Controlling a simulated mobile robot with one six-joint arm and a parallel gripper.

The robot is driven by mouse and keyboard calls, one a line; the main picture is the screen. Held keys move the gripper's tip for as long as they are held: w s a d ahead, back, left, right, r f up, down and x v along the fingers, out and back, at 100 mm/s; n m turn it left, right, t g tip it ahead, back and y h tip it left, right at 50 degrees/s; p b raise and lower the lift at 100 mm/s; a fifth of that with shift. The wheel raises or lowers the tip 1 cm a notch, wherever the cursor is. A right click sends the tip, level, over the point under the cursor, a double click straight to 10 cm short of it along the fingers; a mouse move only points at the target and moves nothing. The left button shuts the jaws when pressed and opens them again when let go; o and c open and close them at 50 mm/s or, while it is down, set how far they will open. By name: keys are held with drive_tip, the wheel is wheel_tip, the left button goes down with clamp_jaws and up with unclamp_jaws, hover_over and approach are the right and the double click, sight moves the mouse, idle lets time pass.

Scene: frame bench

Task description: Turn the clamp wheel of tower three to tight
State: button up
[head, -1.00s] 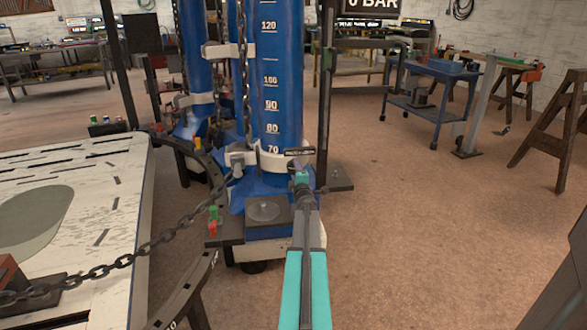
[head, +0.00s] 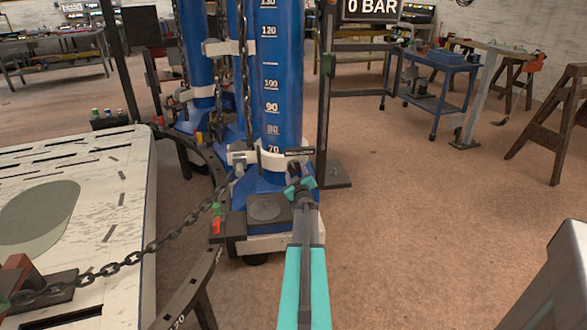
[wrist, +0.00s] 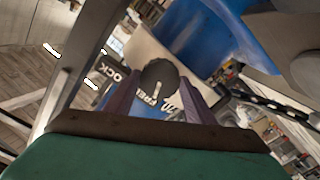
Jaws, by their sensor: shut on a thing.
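The tower (head: 280,110) is a blue column with a white number scale and a white collar (head: 272,160) low down. My gripper (head: 299,186) is at the collar's right front. In the wrist view, my gripper (wrist: 160,90) has a finger on each side of a dark round clamp wheel (wrist: 158,74) and is shut on it. The wheel carries a white line at its lower edge. Partly hidden lettering beside it seems to read FREE, and LOCK stands further left. In the head view my gripper largely hides the wheel. I cannot read the tower's number.
A chain (head: 130,260) runs from the tower over the white slotted table (head: 75,165) at the left. A dark upright post (head: 325,100) stands close to the right of the tower. A blue cart (head: 435,85) and a sawhorse (head: 555,130) stand further right. The floor between is open.

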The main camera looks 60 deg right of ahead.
drive_tip(key=shift+w+a+m+p, duration=0.1)
drive_tip(key=shift+w+m+p, duration=0.1)
drive_tip(key=shift+m+p, duration=1.55)
drive_tip(key=shift+m+b, duration=0.45)
drive_tip(key=shift+b, duration=0.05)
drive_tip(key=o, duration=1)
drive_tip(key=shift+f, duration=0.15)
drive_tip(key=shift+o, duration=0.2)
drive_tip(key=shift+s, duration=0.1)
drive_tip(key=shift+s, duration=0.1)
drive_tip(key=b+v, duration=0.1)
drive_tip(key=v, duration=1.2)
drive_tip(key=shift+s+a, duration=0.2)
